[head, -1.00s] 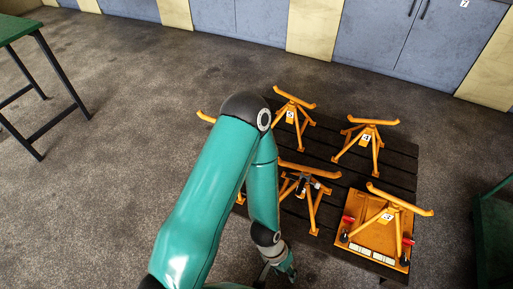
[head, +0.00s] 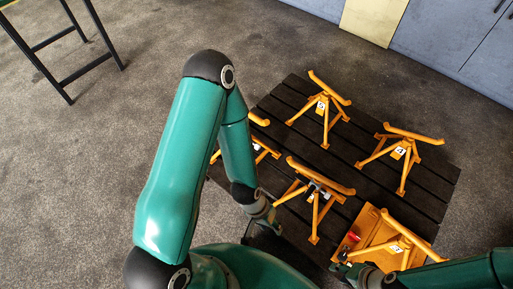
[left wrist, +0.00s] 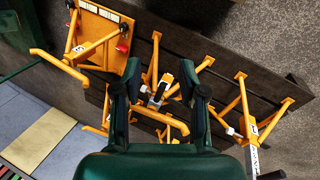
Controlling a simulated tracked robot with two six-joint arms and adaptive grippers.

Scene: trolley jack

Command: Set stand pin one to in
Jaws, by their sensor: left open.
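Several orange stands with curved cradles stand on a dark slatted pallet. The middle stand (head: 318,190) has a grey-and-black pin part at its neck, which also shows in the left wrist view (left wrist: 158,95). Another stand (head: 262,149) is partly hidden behind my left arm.
The orange board (head: 370,232) with red knobs carries another stand (head: 402,243). Stands labelled 5 (head: 322,108) and 4 (head: 402,150) stand further back on the pallet (head: 283,112). A green table with dark legs (head: 62,60) is at upper left. Grey floor is clear at left.

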